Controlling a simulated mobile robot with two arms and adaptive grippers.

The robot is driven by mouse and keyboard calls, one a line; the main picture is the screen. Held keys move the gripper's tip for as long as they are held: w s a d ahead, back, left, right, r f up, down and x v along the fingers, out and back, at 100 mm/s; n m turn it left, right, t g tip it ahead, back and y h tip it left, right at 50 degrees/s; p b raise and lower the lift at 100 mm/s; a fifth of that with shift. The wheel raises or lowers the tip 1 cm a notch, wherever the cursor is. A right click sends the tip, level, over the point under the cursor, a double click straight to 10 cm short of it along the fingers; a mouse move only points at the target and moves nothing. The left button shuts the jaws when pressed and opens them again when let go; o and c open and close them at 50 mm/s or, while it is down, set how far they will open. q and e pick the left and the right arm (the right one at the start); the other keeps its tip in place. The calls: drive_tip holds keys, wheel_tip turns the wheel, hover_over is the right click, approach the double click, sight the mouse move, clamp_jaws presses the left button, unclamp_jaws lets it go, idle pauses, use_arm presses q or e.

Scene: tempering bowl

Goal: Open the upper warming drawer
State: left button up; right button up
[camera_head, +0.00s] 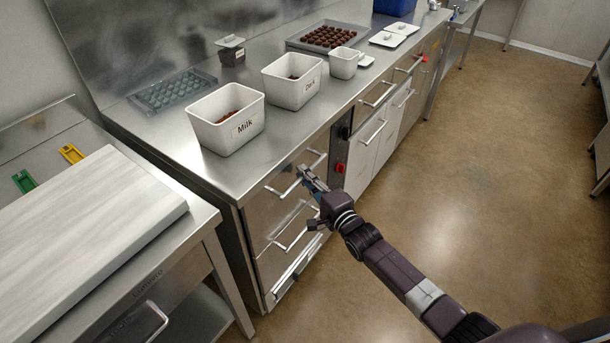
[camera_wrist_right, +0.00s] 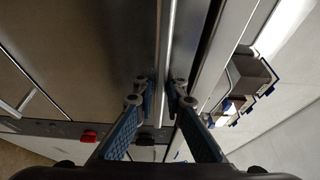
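The upper warming drawer (camera_head: 270,207) is a steel front just under the counter's front edge and looks closed. Its bar handle (camera_head: 284,187) runs along the front and shows as a bright bar in the right wrist view (camera_wrist_right: 166,40). My right gripper (camera_head: 309,178) is at the right part of this handle. In the right wrist view its fingertips (camera_wrist_right: 164,88) sit close on both sides of the bar and look shut on it. Exact contact is hard to see. My left gripper is in neither view.
A lower drawer (camera_head: 277,253) with its own handle is below. A red switch (camera_head: 340,168) sits right of the drawers. White tubs marked Milk (camera_head: 229,140) and Dark (camera_head: 282,93) stand on the counter above. A side table (camera_head: 140,205) stands left; the floor (camera_head: 480,170) at right is clear.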

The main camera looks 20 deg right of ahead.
clamp_jaws()
drive_tip(key=shift+s, duration=0.1)
drive_tip(key=shift+s+d, duration=0.15)
drive_tip(key=s+d+p, duration=0.3)
drive_tip(key=s+d, duration=0.8)
drive_tip(key=s, duration=0.3)
drive_tip(key=s+d+p, duration=0.3)
drive_tip(key=s+d, duration=0.8)
drive_tip(key=s, duration=0.3)
drive_tip(key=shift+s+d, duration=0.15)
drive_tip(key=shift+s, duration=0.15)
drive_tip(key=o, duration=0.6)
unclamp_jaws()
